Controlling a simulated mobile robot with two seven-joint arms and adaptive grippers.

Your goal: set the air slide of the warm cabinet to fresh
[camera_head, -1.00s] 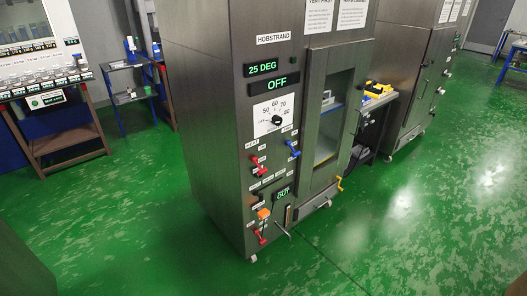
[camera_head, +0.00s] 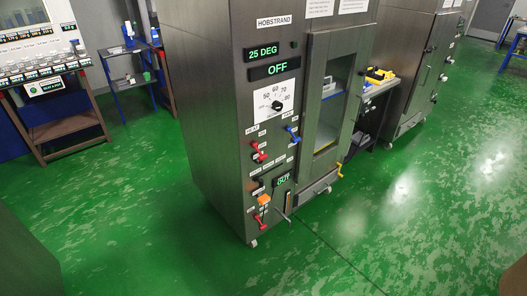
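The warm cabinet (camera_head: 205,110) is a tall dark steel unit labelled HOBSTRAND, standing at the middle of the view. Its displays read 25 DEG (camera_head: 263,51) and OFF (camera_head: 275,68). A dial (camera_head: 277,106) sits below them. Under it are a red lever (camera_head: 259,153), a blue lever (camera_head: 293,134), an orange part (camera_head: 263,199), a lower red lever (camera_head: 260,222) and a small green display (camera_head: 283,182) that seems to read OUT. A slot with a pale handle (camera_head: 288,207) is at the lower front. I cannot tell which control is the air slide. Neither gripper is in view.
Green floor is open in front of the cabinet and to its right. A second steel cabinet (camera_head: 422,75) stands at the right, with a bench holding yellow items (camera_head: 380,75) between. A brown stand (camera_head: 67,135) and a blue trolley (camera_head: 130,75) are at the left.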

